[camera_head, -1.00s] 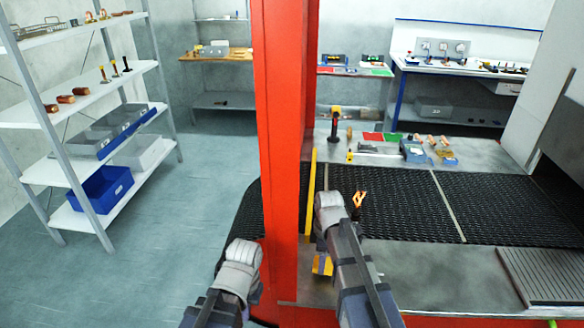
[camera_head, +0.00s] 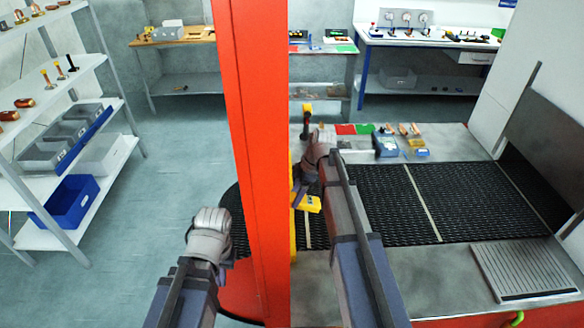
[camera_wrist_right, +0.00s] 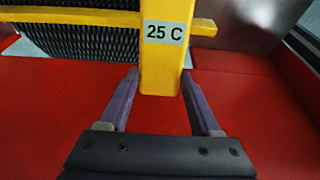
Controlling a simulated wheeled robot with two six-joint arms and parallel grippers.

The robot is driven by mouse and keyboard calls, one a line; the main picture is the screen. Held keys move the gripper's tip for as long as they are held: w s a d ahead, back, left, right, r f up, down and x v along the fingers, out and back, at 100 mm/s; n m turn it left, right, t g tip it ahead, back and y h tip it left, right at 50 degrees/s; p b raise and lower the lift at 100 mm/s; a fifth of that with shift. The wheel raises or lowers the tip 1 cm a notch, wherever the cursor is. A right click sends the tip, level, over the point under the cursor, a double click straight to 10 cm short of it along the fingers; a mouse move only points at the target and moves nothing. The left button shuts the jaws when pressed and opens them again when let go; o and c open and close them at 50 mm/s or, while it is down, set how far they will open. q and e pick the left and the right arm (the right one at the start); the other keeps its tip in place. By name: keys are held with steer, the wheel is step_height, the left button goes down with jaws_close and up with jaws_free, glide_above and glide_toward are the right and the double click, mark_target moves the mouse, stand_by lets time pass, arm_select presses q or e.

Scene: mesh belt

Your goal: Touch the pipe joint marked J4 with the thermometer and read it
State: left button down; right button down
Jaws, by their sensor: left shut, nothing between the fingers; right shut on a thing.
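My right gripper (camera_wrist_right: 161,98) is shut on the yellow thermometer (camera_wrist_right: 163,60), whose label reads "25 C" in the right wrist view. In the head view the yellow thermometer (camera_head: 308,203) hangs below my right gripper (camera_head: 303,184), just right of the red post. My left gripper (camera_head: 211,220) is shut and empty, left of the red post over the floor. I cannot make out any joint marked J4 in these views.
The red post (camera_head: 250,130) stands upright between my two arms. The black mesh belt (camera_head: 460,200) runs to the right. A shelf unit (camera_head: 100,165) stands at the left. A bench (camera_head: 430,42) stands at the back. Open floor (camera_head: 165,165) lies left of the post.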

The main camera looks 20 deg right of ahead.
steer(key=shift+w+d+r, duration=0.2)
steer(key=shift+w+r, duration=0.4)
steer(key=shift+w, duration=0.05)
arm_select(q)
steer(key=shift+w+r, duration=0.3)
steer(key=shift+r, duration=0.1)
steer(key=shift+f, duration=0.1)
arm_select(e)
steer(key=shift+f, duration=0.15)
